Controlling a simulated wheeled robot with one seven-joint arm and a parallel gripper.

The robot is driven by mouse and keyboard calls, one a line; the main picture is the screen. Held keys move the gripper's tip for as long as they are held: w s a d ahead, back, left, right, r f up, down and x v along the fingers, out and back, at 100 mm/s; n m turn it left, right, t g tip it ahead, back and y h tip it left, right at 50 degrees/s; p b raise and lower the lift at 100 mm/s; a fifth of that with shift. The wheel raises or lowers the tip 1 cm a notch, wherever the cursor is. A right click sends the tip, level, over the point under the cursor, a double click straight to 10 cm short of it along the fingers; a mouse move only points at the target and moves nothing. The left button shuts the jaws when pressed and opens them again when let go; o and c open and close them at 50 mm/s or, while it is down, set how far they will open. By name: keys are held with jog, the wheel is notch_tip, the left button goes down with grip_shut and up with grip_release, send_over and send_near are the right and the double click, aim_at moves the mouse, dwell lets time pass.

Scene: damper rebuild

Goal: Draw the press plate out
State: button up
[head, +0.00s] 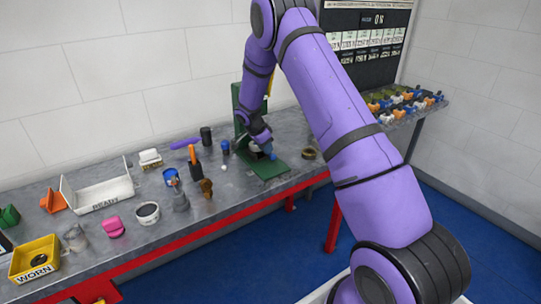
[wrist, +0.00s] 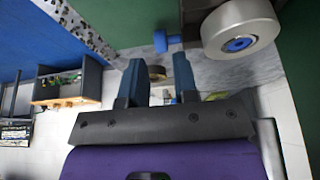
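The green press (head: 240,100) stands at the back of the bench, with a flat green base (head: 270,170). My gripper (head: 270,152) is at the press, just above that base. In the wrist view my gripper (wrist: 157,78) has its two blue-grey fingers well apart, with nothing held between them. A silver round part with a blue centre (wrist: 242,30) lies to the right of the fingers, apart from them, against green press surfaces. I cannot tell which piece is the press plate; my arm and gripper hide part of the press in the head view.
A dark brown ring (head: 308,154) lies right of the press. A rack of coloured parts (head: 400,103) is at the right.

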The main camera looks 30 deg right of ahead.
aim_at(271, 155)
jog(key=shift+d+x, duration=0.1)
jog(key=shift+x, duration=1.2)
jog(key=shift+d+x, duration=0.15)
jog(key=shift+x, duration=1.15)
jog(key=shift+r, duration=0.1)
grip_shut()
